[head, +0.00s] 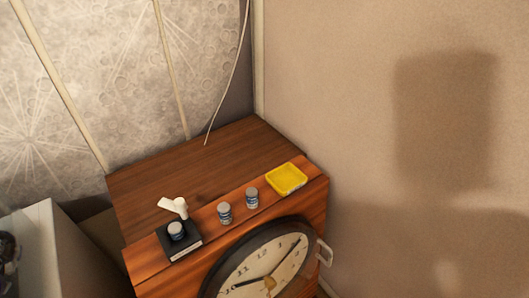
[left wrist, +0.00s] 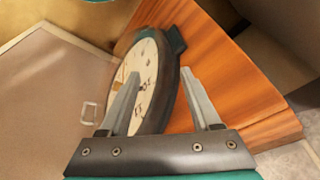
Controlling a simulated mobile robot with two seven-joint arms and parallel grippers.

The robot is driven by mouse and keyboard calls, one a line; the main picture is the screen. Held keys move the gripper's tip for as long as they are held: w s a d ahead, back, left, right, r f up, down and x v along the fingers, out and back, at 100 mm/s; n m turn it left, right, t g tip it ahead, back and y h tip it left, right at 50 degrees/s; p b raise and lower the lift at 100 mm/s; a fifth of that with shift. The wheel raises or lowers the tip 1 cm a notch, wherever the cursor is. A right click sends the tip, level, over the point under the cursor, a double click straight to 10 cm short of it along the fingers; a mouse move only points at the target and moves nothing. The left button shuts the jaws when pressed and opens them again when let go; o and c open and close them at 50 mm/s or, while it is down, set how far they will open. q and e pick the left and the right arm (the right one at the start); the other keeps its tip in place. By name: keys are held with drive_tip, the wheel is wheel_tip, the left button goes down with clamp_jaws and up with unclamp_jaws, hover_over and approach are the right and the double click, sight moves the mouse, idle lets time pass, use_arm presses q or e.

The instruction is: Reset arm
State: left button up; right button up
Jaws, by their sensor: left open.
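My left gripper (left wrist: 160,73) shows in the left wrist view, with its two grey fingers apart and nothing between them that I can see held. Beyond the fingers is the round clock (left wrist: 148,85) on the front of the wooden cabinet (left wrist: 225,70). I cannot tell how far the fingertips are from the clock. Neither arm nor gripper shows in the head view, and my right gripper is in no view.
On the cabinet (head: 190,150) stand two small cans (head: 224,213) (head: 252,197), a yellow tray (head: 286,179), and a black box (head: 181,246) with another can (head: 176,230) on it. A white object (head: 174,206) is behind that can. Walls close in the back and right.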

use_arm(q)
drive_tip(key=s+f+g+b, duration=0.1)
drive_tip(key=s+f, duration=0.2)
drive_tip(key=f, duration=0.7)
drive_tip(key=s+f+b, duration=0.1)
drive_tip(key=s+f, duration=0.2)
drive_tip(key=f, duration=0.6)
drive_tip(key=s+a+f+g+b, duration=0.1)
drive_tip(key=s+a+f+b, duration=0.1)
drive_tip(key=s+f, duration=0.9)
drive_tip(key=shift+s+a, duration=0.5)
drive_tip(key=shift+s, duration=0.15)
